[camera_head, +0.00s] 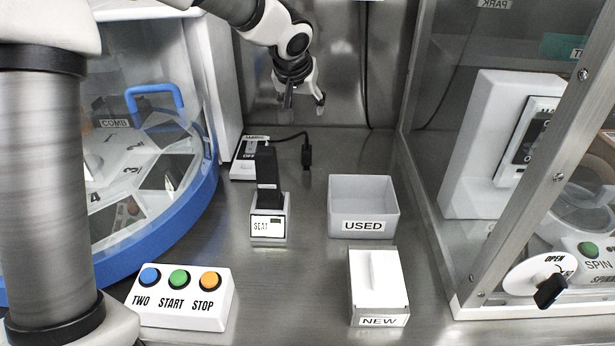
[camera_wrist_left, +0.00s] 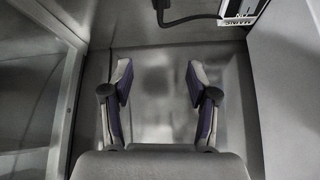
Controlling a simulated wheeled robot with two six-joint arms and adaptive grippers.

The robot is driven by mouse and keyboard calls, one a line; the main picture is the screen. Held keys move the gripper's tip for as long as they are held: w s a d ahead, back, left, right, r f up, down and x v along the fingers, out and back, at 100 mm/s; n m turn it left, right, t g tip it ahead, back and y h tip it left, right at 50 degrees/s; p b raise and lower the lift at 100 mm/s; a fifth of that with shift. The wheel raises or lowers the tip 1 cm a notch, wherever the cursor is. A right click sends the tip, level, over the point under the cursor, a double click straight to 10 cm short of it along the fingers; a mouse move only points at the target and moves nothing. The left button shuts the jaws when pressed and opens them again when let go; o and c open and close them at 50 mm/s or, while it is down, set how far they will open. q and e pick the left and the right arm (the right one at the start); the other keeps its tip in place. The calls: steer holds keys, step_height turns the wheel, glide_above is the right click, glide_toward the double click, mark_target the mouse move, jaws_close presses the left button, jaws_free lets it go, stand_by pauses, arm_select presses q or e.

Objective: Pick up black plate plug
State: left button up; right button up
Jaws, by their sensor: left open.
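The black plug (camera_head: 307,154) is on the end of a black cable that runs from a white box with a switch (camera_head: 244,158). It shows small near the back wall, right of the box. In the left wrist view the plug (camera_wrist_left: 161,12) is at the top edge, partly cut off. My left gripper (camera_head: 304,101) is above and behind the plug, near the back wall. Its two fingers are spread, and nothing is between them in the left wrist view (camera_wrist_left: 160,78). My right gripper is not in view.
A black upright device with a white display base (camera_head: 268,228) stands in front of the plug. A USED bin (camera_head: 342,226), a NEW box (camera_head: 363,303) and a button box (camera_head: 184,314) stand nearer. A blue-rimmed carousel (camera_head: 190,225) is left; a framed clear enclosure (camera_head: 505,190) is right.

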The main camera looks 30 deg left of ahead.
mark_target(307, 145)
arm_select(q)
step_height(307, 145, down, 8)
steer(key=shift+f+b, duration=0.1)
steer(key=shift+b, duration=1.1)
steer(key=x, duration=0.7)
steer(key=shift+w+a, duration=0.1)
steer(key=shift+w, duration=0.05)
steer(key=shift+c, duration=1.1)
jaws_close()
